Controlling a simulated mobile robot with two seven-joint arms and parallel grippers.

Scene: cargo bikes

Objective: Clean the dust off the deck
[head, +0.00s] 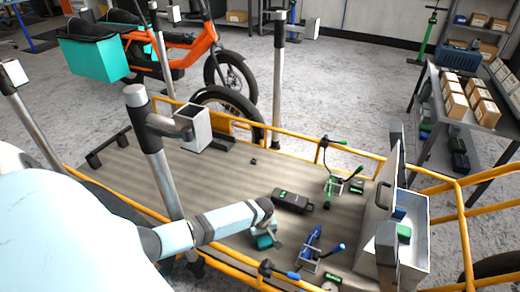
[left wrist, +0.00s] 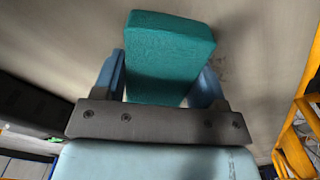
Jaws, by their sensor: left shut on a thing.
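The deck (head: 215,172) is a grey-brown wooden bed framed by yellow rails, and its bare surface fills much of the left wrist view (left wrist: 75,50). My left gripper (head: 266,234) reaches over the deck's near middle. It is shut on a teal sponge (head: 264,242), which shows large between the blue fingers in the left wrist view (left wrist: 168,60). I cannot tell whether the sponge touches the deck. A faint dark smudge (left wrist: 222,62) shows on the deck beside the sponge in the left wrist view. My right gripper is not in view.
On the deck are a black case (head: 292,201), a green-handled tool (head: 335,185), a blue tool (head: 311,243) and an open white box (head: 412,240). A metal post (head: 155,150) rises close to my left arm. The deck's left-middle is mostly clear.

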